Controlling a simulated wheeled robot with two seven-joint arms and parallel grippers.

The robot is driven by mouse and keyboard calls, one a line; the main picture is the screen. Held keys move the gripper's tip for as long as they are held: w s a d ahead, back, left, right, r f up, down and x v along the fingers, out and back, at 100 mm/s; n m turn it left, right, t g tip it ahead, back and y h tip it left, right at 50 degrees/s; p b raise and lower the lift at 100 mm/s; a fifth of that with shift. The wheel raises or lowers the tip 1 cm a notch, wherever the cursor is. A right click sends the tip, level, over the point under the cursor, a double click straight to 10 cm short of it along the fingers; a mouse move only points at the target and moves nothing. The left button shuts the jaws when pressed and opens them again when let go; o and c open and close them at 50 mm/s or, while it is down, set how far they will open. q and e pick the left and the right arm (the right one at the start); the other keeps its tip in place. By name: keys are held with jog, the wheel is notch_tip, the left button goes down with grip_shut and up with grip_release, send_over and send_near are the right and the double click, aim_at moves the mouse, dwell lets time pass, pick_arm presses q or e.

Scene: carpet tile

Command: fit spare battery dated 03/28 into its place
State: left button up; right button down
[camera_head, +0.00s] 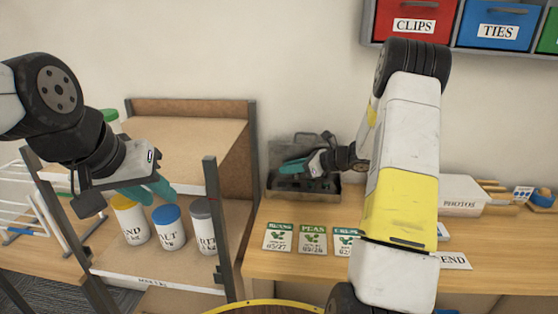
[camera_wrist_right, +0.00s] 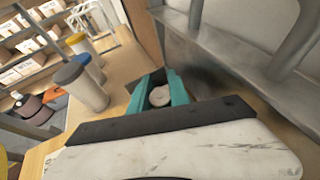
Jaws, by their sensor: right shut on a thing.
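My right gripper (camera_head: 291,167) reaches to a grey metal case (camera_head: 310,189) on the bench against the wall. In the right wrist view its teal fingers (camera_wrist_right: 160,96) are shut on a pale, round-ended thing (camera_wrist_right: 159,95). I see no date on this thing and cannot tell whether it is the battery. Its lower part is hidden. My left gripper (camera_head: 152,192) hangs in front of the shelf, above the lidded jars; its jaw opening is unclear. No battery with a readable 03/28 date shows.
Yellow (camera_head: 129,222), blue (camera_head: 169,228) and grey-lidded (camera_head: 203,227) jars stand on the left shelf. Seed packets (camera_head: 312,239) lie in front of the case. A PHOTOS box (camera_head: 461,206) stands right of my right arm. Red (camera_head: 414,20) and blue (camera_head: 498,24) bins are above.

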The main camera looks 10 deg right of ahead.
aim_at(290, 183)
dwell(0.4)
jog(key=shift+d+r, duration=0.1)
jog(key=shift+d, duration=0.05)
jog(key=shift+f, duration=1.1)
jog(key=shift+f, duration=1.1)
dwell(1.0)
